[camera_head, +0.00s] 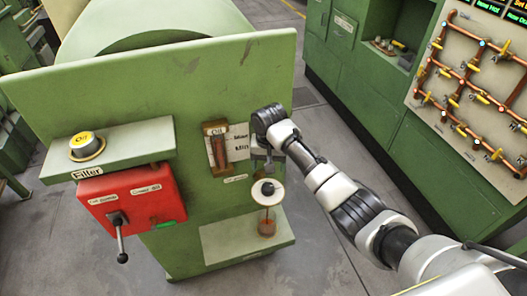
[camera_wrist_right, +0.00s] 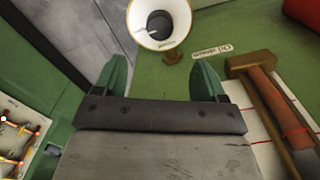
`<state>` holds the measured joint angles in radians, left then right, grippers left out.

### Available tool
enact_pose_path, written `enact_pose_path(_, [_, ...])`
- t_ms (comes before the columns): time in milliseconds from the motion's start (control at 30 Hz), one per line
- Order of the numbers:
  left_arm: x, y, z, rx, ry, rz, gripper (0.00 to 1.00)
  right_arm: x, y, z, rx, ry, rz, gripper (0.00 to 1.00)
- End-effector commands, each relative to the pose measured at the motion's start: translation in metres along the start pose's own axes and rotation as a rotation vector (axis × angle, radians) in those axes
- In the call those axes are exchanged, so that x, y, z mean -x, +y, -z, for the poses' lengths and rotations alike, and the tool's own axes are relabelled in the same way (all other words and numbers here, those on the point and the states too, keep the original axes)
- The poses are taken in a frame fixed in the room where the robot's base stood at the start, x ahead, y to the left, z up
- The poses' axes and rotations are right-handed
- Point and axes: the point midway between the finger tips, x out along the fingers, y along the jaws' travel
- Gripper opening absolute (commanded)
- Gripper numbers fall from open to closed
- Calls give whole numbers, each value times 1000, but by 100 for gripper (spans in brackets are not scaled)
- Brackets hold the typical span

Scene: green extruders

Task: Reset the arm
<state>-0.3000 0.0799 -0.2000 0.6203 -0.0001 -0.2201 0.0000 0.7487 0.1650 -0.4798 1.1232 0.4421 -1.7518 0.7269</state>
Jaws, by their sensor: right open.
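My right arm (camera_head: 350,205) reaches in from the lower right in the head view, up to the front of a green machine (camera_head: 185,85). My right gripper (camera_head: 266,172) hangs just above a white round cup with a dark centre (camera_head: 268,192). In the wrist view my right gripper (camera_wrist_right: 160,76) has its two green fingers spread apart with nothing between them. The cup (camera_wrist_right: 160,22) shows beyond the fingertips, apart from them. My left gripper is not in view.
A pipe panel (camera_head: 475,85) stands at right. Grey floor (camera_head: 320,250) lies between.

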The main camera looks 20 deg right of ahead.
Motion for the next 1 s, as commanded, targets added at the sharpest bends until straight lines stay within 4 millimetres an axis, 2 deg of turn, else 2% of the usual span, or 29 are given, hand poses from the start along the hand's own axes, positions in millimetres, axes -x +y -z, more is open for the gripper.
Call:
enact_pose_path(200, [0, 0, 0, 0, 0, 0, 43, -3, 0, -3, 8, -1, 2, 72])
enact_pose_path(267, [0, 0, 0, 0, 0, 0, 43, -10, 0, -11, 29, 0, 9, 72])
enact_pose_path(333, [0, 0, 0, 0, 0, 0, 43, -23, 1, -28, 71, 3, 23, 72])
enact_pose_path(467, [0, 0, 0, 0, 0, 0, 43, -52, 8, -77, 185, 27, 72, 72])
enact_pose_path(500, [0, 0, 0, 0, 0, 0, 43, -59, 13, -95, 221, 39, 87, 72])
enact_pose_path(633, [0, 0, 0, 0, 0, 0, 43, -72, 34, -150, 321, 89, 127, 72])
enact_pose_path(800, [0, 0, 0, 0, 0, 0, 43, -67, 73, -213, 412, 165, 141, 72])
enact_pose_path(1000, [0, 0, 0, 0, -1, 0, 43, -51, 107, -255, 467, 228, 121, 72])
